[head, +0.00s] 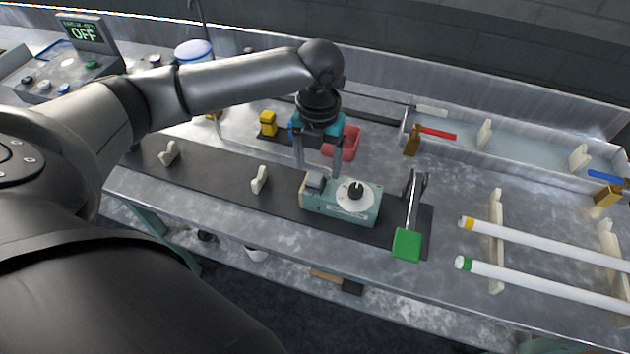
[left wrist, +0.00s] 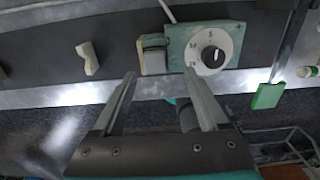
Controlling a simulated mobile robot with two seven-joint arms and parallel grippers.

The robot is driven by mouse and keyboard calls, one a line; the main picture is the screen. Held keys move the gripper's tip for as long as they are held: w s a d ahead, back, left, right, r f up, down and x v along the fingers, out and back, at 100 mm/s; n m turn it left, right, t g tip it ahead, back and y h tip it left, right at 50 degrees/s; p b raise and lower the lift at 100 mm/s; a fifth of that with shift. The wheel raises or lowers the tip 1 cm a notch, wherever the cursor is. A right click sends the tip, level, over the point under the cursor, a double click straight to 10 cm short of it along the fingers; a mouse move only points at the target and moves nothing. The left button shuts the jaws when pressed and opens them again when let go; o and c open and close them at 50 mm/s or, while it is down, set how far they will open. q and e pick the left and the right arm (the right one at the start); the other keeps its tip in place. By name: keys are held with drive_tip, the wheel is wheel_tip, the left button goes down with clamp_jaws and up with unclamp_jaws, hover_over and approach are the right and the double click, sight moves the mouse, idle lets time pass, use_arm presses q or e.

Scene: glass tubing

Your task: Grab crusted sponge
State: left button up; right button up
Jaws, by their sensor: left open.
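No object shows clearly as a crusted sponge. A small yellow block (head: 268,123) on a dark base stands behind the dark strip and could be it, but I cannot tell. My left gripper (head: 318,172) is open and empty, fingers pointing down, over the left end of a green dial box. In the left wrist view its fingertips (left wrist: 160,74) are apart, with the box's grey block (left wrist: 152,56) between and beyond them. My right gripper is not in view.
The green dial box (head: 340,204) stands on a dark strip with pale holders (head: 260,180). A green-ended lever (head: 407,244) is right of it. White tubes (head: 545,243) lie on supports at right. A long metal trough (head: 530,150) runs along the back.

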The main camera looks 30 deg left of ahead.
sight(315, 177)
use_arm(q)
drive_tip(key=f, duration=0.5)
drive_tip(key=shift+w+a, duration=0.1)
drive_tip(key=shift+a, duration=0.3)
drive_tip(key=shift+c, duration=0.2)
clamp_jaws()
